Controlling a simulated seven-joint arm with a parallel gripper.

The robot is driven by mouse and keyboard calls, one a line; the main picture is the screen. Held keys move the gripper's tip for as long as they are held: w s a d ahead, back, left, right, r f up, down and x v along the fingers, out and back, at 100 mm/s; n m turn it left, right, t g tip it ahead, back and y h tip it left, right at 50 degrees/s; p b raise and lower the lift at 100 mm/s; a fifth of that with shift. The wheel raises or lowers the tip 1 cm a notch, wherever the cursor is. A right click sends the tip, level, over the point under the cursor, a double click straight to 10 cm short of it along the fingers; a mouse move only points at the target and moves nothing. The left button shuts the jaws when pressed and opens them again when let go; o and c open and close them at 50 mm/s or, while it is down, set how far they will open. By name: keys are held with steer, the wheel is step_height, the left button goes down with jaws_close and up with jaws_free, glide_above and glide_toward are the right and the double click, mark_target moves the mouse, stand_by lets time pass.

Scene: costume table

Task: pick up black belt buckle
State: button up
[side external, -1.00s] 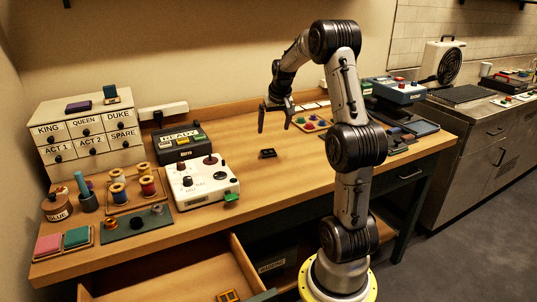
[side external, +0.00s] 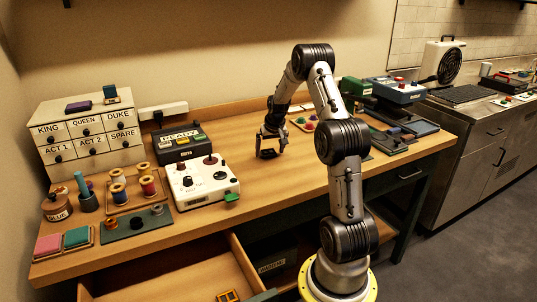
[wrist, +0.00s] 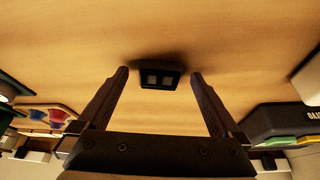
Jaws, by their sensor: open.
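The black belt buckle (wrist: 160,76) lies flat on the wooden table (wrist: 110,30). In the wrist view my gripper (wrist: 160,74) is open, with one finger on each side of the buckle and a gap on both sides. In the side view my gripper (side external: 269,153) is lowered at the table top at the buckle (side external: 268,153), which is partly hidden by the fingers. Whether the fingertips touch the table I cannot tell.
A white control box (side external: 207,182) with knobs and a dark READY box (side external: 183,144) stand to the left. A tray of coloured pieces (side external: 304,124) sits behind to the right. An open drawer (side external: 190,275) juts out in front. The table around the buckle is clear.

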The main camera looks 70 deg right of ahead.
steer(key=shift+d+f, duration=0.1)
steer(key=shift+f, duration=0.05)
steer(key=c, duration=1.4)
